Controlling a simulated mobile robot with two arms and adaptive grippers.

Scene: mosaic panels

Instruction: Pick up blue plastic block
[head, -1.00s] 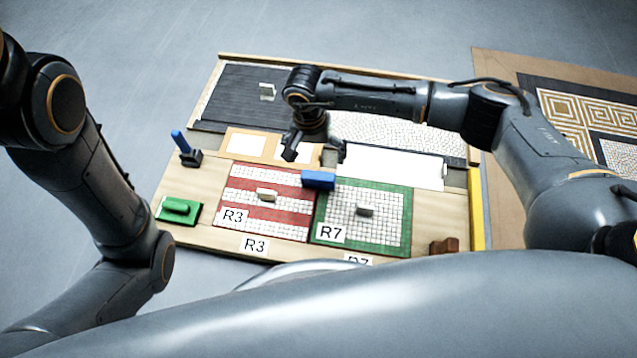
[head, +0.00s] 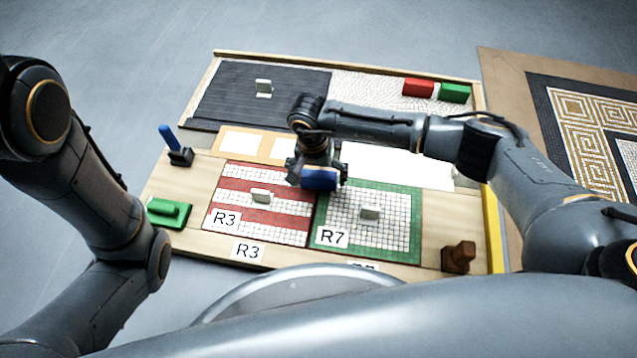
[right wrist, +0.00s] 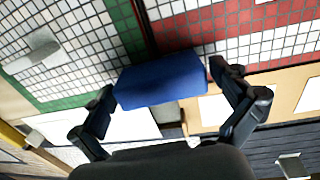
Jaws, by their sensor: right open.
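The blue plastic block (head: 320,179) lies at the top inner corners of the red-and-white R3 panel (head: 262,203) and the green-bordered R7 panel (head: 367,188). My right gripper (head: 317,172) is right over it in the head view and hides part of it. In the right wrist view the blue block (right wrist: 161,80) sits between the open fingers of the right gripper (right wrist: 162,90), one finger near each end. I cannot tell whether either finger touches it. Of my left arm only links show at the left; its gripper is not in view.
A red block (head: 418,87) and a green block (head: 454,93) stand on the back panel. A green-handled tool (head: 169,211), a blue-handled tool (head: 174,145) and a brown block (head: 458,256) stand near the board's sides. Small grips stick up from the panels.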

